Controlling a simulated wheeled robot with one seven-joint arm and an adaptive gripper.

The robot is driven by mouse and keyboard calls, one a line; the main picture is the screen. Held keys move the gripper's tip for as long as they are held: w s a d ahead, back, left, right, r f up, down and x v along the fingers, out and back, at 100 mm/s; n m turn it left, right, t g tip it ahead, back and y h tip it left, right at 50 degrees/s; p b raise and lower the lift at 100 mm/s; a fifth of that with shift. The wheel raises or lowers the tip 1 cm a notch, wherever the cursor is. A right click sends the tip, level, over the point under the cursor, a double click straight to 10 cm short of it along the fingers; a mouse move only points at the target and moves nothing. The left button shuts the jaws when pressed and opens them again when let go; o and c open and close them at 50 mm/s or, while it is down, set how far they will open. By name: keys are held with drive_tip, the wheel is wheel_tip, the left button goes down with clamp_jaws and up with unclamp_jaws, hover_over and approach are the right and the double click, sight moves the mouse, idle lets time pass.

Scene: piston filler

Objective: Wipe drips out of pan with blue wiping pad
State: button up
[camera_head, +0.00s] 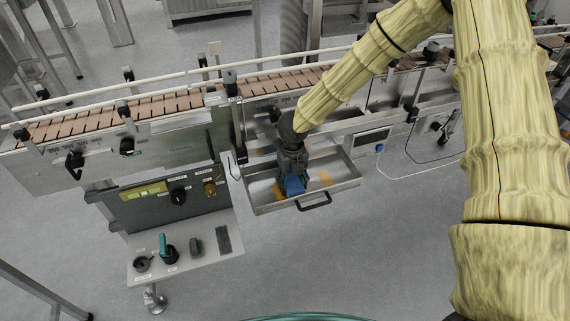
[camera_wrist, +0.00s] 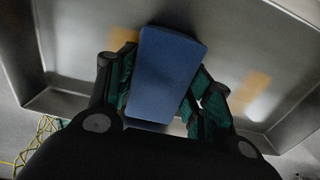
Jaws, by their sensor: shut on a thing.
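The drip pan (camera_head: 347,170) is a shallow metal tray below the conveyor, with a black handle (camera_head: 314,201) on its front. My gripper (camera_head: 291,180) reaches down into it, shut on the blue wiping pad (camera_head: 295,186). In the wrist view the blue pad (camera_wrist: 165,75) sits between the two dark green fingers, slightly tilted. Orange drips show in the pan: one right of the pad (camera_head: 325,177) and one at its left (camera_head: 279,190). The wrist view shows them as patches at the left (camera_wrist: 122,38) and right (camera_wrist: 252,88). I cannot tell whether the pad touches the pan floor.
A conveyor (camera_head: 160,108) with brown slats and white rails runs behind the pan. A control panel (camera_head: 170,195) stands left of the pan, above a small shelf (camera_head: 215,262) holding several dark parts. The floor in front of the pan is clear.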

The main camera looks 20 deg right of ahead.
sight(315, 181)
drive_tip(key=shift+w+d+r+p, duration=0.1)
drive_tip(key=shift+d+p, duration=1.35)
drive_tip(key=shift+d, duration=1.25)
drive_tip(key=shift+w+d+p, duration=0.1)
drive_tip(key=shift+d+p, duration=1.3)
drive_tip(key=shift+d, duration=1.3)
drive_tip(key=shift+a+p, duration=0.15)
drive_tip(key=shift+p, duration=0.2)
drive_tip(key=shift+s+a, duration=0.1)
drive_tip(key=shift+a, duration=1.15)
drive_tip(key=shift+s+a, duration=0.2)
drive_tip(key=shift+a, duration=5.05)
wheel_tip(315, 181, up, 3)
drive_tip(key=shift+w+a+f+p, duration=0.1)
drive_tip(key=shift+f+p, duration=0.1)
drive_tip(key=shift+p, duration=0.5)
drive_tip(key=shift+r+p, duration=0.65)
drive_tip(key=shift+r, duration=0.1)
wheel_tip(315, 181, up, 4)
drive_tip(key=p, duration=0.3)
drive_tip(key=shift+p, duration=0.35)
